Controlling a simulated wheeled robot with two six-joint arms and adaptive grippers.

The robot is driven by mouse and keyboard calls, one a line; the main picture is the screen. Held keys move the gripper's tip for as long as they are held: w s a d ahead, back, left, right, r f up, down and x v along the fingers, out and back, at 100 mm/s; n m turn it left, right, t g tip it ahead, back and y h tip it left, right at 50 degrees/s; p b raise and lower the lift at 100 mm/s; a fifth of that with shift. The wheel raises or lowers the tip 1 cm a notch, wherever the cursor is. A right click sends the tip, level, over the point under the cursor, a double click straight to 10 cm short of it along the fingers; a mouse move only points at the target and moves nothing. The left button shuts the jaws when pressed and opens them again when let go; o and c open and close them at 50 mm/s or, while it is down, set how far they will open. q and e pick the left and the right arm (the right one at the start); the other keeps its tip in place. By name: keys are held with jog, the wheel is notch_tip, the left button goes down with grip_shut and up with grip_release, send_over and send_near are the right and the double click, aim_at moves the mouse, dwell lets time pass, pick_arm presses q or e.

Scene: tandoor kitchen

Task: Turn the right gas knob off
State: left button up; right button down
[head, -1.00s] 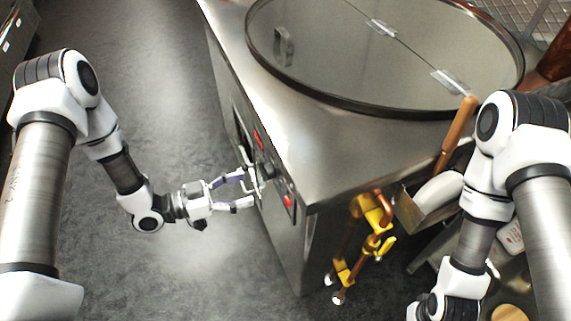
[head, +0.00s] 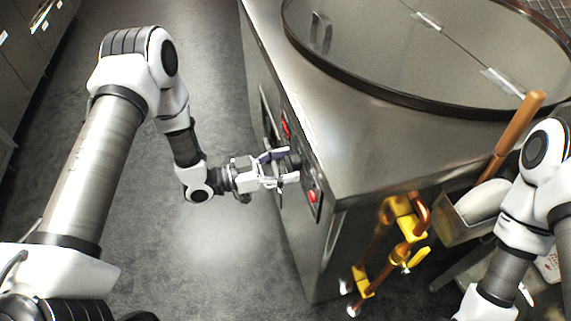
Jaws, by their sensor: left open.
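The tandoor's front control panel (head: 308,180) is seen at a steep angle. A dark gas knob (head: 294,160) sticks out from it between two red parts, the upper one (head: 286,129) and the lower one (head: 312,196). My left gripper (head: 287,167) is open at this knob, one finger above it and one below. The fingers hide part of the knob, and I cannot tell whether they touch it or which way it is turned. My right arm comes in at the lower right, and its gripper is out of the picture.
The steel tandoor top (head: 370,150) carries a large round lid (head: 420,60). Yellow valves with copper pipe (head: 405,220) stand at its right side. A steel holder (head: 465,215) with a wooden-handled tool (head: 515,130) is near my right arm. The floor (head: 215,80) at left is clear.

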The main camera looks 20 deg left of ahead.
pick_arm(q)
jog(key=c, duration=1.1)
jog(key=shift+c, duration=0.2)
jog(key=shift+n, duration=0.5)
jog(key=n+p, duration=0.1)
jog(key=n, duration=2.2)
jog(key=shift+r+p, duration=0.2)
jog(key=shift+p, duration=0.2)
jog(key=o, duration=1.1)
